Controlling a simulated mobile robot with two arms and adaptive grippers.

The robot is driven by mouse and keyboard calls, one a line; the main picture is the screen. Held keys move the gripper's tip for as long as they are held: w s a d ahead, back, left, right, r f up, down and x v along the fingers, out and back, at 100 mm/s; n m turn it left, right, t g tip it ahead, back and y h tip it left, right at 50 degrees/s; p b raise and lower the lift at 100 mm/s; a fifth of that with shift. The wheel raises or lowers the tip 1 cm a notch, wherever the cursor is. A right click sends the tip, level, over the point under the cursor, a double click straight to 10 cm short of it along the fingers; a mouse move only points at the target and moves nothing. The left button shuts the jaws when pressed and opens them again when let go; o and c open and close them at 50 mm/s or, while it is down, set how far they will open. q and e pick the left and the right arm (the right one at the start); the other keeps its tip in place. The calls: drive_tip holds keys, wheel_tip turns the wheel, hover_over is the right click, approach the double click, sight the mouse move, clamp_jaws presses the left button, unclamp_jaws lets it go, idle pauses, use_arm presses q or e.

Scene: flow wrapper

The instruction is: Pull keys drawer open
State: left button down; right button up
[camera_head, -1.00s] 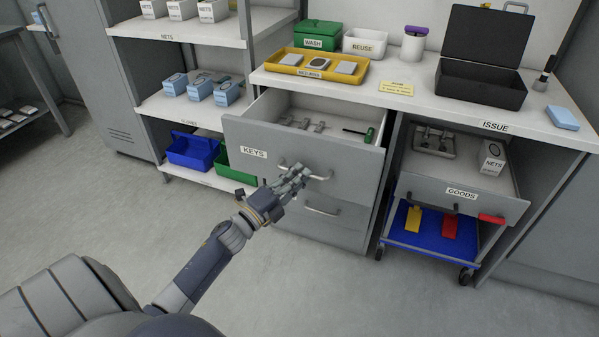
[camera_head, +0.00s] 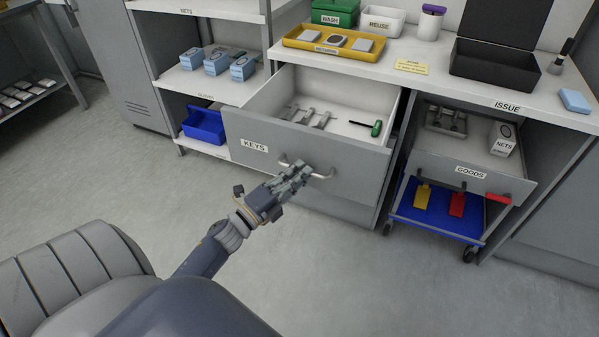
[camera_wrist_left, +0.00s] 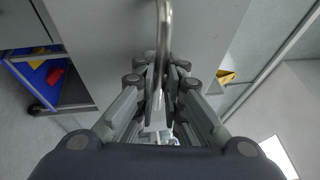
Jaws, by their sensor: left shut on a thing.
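The keys drawer (camera_head: 245,129), a grey drawer labelled KEYS, stands pulled well out of the counter. Several metal keys (camera_head: 306,116) and a green-handled tool (camera_head: 376,129) lie inside it. My left gripper (camera_head: 297,177) is at the drawer's front, shut on its bar handle (camera_head: 322,176). In the left wrist view the handle (camera_wrist_left: 163,40) runs down between the fingers of my left gripper (camera_wrist_left: 160,88). The fingers hide part of the handle. My right gripper is not in view.
The goods drawer (camera_head: 435,166) is also partly out, to the right, above a blue-shelved trolley (camera_head: 438,222). A shelf unit with a blue bin (camera_head: 205,127) stands at the left. The floor (camera_head: 130,185) in front is clear.

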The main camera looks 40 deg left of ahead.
use_arm(q)
drive_tip(key=c, duration=1.7)
unclamp_jaws()
drive_tip(key=v, duration=1.2)
